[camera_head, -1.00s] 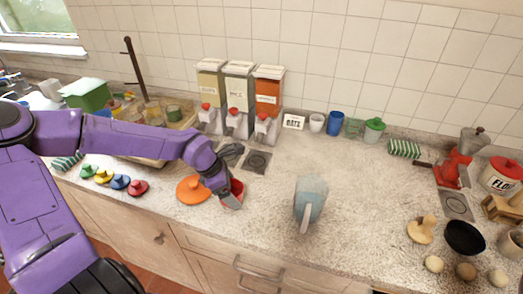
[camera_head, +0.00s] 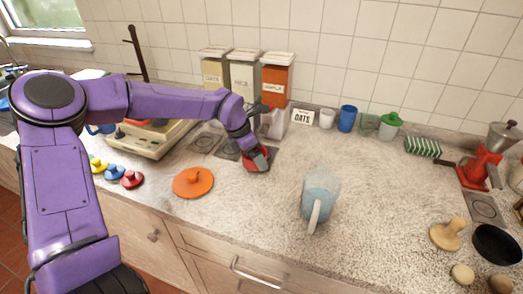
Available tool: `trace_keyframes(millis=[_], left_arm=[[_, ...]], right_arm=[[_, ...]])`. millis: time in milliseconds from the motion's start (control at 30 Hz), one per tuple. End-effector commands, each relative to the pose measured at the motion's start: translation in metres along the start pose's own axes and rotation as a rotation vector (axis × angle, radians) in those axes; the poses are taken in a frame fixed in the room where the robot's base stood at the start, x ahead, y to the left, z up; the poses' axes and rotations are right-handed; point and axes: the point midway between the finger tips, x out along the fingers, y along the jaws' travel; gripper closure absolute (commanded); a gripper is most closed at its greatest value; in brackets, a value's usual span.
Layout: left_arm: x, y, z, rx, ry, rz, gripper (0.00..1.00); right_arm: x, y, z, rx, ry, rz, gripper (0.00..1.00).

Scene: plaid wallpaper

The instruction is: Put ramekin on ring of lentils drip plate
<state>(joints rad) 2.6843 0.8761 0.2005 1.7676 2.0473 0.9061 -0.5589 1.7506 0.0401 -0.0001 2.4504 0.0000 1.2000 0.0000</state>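The red ramekin (camera_head: 257,162) is at the end of my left arm, at the front of the orange dispenser (camera_head: 277,82). My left gripper (camera_head: 254,158) is shut on the ramekin's side. The ramekin hides most of the drip plate in front of that dispenser, so I cannot tell whether it touches the ring or is just above it. The dispenser's label is too small to read surely. Two other dark drip plates show to the left, one in front of the middle dispenser (camera_head: 230,148). My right gripper is not in view.
An orange lid (camera_head: 193,182) lies left of the ramekin, near the counter's front. A pale blue jug (camera_head: 320,196) stands to the right. The counter between ramekin and jug is clear.

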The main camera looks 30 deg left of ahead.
Motion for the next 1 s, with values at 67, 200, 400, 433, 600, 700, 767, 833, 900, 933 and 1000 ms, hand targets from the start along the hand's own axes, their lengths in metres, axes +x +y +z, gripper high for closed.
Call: trace_keyframes(millis=[67, 200, 400, 433, 600, 700, 767, 833, 900, 933, 1000], left_arm=[[0.001, 0.010, 0.008, -0.002, 0.005, 0.002, 0.46], [0.007, 0.021, 0.019, -0.001, 0.003, 0.001, 0.46], [0.021, 0.041, 0.036, 0.001, 0.006, -0.002, 0.46], [0.024, 0.041, 0.034, 0.000, 0.005, -0.002, 0.46], [0.029, 0.041, 0.032, 0.001, 0.000, 0.000, 0.46], [0.030, 0.041, 0.032, 0.000, 0.000, 0.000, 0.46], [0.032, 0.041, 0.031, 0.000, 0.000, 0.000, 0.46], [0.035, 0.041, 0.029, -0.001, 0.001, -0.001, 0.46], [0.033, 0.041, 0.030, -0.001, 0.001, 0.000, 0.00], [0.033, 0.041, 0.030, 0.000, 0.001, 0.000, 0.00], [0.033, 0.041, 0.030, 0.000, 0.001, 0.000, 0.00]], right_arm=[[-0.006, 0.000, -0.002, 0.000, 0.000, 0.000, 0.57], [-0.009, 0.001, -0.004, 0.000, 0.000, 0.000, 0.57], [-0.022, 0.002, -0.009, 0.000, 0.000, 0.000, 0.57], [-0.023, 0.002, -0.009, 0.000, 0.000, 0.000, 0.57], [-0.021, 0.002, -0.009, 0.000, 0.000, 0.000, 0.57], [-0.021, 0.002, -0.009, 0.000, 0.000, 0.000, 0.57], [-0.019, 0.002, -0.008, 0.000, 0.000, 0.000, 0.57], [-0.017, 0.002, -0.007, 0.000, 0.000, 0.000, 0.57], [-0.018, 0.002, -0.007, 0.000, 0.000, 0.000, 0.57], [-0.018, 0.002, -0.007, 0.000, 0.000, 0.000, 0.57], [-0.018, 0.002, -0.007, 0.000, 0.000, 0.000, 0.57]])
